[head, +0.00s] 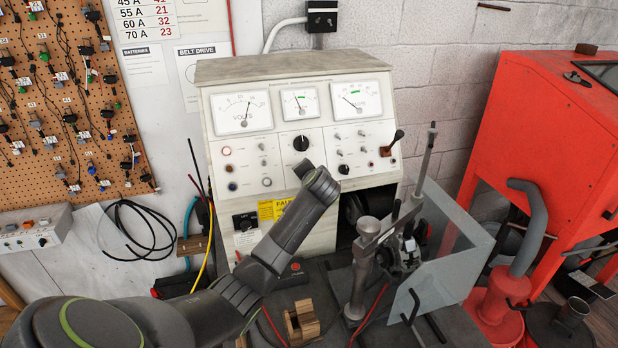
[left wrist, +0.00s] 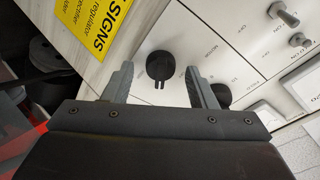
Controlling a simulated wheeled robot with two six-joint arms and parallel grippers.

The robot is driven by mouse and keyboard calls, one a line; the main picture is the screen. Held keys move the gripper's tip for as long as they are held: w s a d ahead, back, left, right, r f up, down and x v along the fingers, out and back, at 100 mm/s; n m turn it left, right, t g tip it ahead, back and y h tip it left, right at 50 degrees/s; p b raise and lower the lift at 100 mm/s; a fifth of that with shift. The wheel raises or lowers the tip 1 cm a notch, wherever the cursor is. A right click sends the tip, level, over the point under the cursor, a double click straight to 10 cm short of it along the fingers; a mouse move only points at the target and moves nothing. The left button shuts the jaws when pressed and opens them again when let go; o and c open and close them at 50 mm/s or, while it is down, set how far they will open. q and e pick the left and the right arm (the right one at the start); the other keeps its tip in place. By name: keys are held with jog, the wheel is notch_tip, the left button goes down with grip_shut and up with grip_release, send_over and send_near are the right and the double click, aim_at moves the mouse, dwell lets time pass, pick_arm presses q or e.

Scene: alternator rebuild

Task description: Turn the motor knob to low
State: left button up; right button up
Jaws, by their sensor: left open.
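A black round knob (left wrist: 160,66) on the pale panel sits between my left gripper's fingers in the left wrist view. My left gripper (left wrist: 161,84) is open, with a finger on each side of the knob; I see no clear contact. In the head view my left gripper (head: 303,170) is at the panel's lower middle and hides that knob. A second black knob (head: 301,143) is just above; it shows partly behind a finger in the wrist view (left wrist: 222,96). My right gripper is not in view.
A yellow label (head: 267,211) is below left of the gripper. A metal clamp stand (head: 362,270) and clear shield (head: 445,275) stand in front, at right.

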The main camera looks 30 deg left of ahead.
pick_arm(q)
jog(key=b+v, duration=0.5)
jog(key=v, duration=1.2)
jog(key=shift+d, duration=0.2)
jog(key=shift+r, duration=0.15)
